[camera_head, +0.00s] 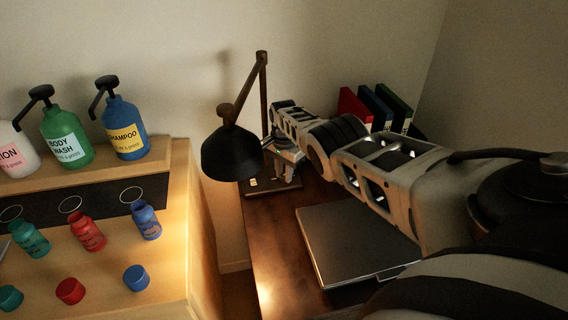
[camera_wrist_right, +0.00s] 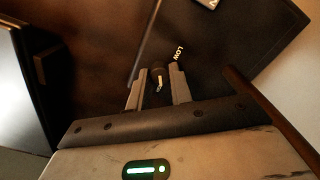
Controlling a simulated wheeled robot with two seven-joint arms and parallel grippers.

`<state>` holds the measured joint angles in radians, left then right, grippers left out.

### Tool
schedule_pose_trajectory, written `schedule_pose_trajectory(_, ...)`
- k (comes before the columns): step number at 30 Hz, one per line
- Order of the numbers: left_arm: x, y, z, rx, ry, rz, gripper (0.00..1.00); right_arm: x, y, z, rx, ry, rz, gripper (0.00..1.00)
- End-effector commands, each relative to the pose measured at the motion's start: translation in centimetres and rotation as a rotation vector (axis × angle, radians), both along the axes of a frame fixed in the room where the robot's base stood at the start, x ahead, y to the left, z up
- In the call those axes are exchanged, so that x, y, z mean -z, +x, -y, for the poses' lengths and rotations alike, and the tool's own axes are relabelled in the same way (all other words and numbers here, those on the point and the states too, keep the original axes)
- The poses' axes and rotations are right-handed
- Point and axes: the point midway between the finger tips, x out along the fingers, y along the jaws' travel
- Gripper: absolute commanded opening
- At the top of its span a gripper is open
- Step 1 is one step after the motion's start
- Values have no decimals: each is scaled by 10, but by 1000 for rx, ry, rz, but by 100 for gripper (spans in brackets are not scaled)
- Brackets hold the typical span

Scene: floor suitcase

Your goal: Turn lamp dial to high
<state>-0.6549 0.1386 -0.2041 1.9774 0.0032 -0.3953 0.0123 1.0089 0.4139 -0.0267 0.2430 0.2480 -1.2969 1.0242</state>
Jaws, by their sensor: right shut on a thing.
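The desk lamp has a black shade (camera_head: 231,154) and a brown jointed arm (camera_head: 264,85). Its dark base (camera_head: 262,190) stands on the wooden desk, with small pale markings on it. My right gripper (camera_head: 285,174) reaches down to the base. In the right wrist view the right gripper (camera_wrist_right: 157,88) is shut on the small dark dial (camera_wrist_right: 157,72), one finger on each side. The dial carries a pale pointer mark. The word LOW (camera_wrist_right: 179,54) shows just beyond the right finger, and part of another label is at the top edge. My left gripper is not in view.
A closed grey laptop (camera_head: 352,246) lies on the desk (camera_head: 272,240) under my right arm. Red, blue and green binders (camera_head: 376,108) stand behind the arm. At left, a wooden shelf (camera_head: 105,174) holds pump bottles, with small bottles and caps below.

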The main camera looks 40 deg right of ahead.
Motion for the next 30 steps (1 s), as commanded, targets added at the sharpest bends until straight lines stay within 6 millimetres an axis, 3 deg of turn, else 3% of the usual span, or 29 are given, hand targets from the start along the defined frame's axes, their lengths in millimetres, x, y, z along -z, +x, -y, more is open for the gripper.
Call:
schedule_pose_trajectory(1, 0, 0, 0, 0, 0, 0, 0, -2, 1, 1, 3, -2, 5, 0)
schedule_pose_trajectory(2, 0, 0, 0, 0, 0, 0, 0, -2, 1, 1, 3, -2, 5, 30)
schedule_pose_trajectory(3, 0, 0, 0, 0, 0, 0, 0, -2, 1, 1, 2, -1, 5, 41)
schedule_pose_trajectory(4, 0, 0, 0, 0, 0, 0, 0, -2, 1, 1, 2, -1, 4, 43)
schedule_pose_trajectory(14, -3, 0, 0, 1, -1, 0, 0, -5, 1, 1, 0, -1, 2, 43)
schedule_pose_trajectory(20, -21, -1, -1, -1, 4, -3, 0, -35, 0, 1, 1, -1, 4, 43)
schedule_pose_trajectory(21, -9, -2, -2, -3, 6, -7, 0, -33, 1, 1, 0, -1, 5, 43)
schedule_pose_trajectory(26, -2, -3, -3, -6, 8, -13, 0, -52, 0, 1, 0, -2, 5, 43)
schedule_pose_trajectory(30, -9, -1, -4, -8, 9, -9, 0, -90, 1, 1, 1, -3, 8, 43)
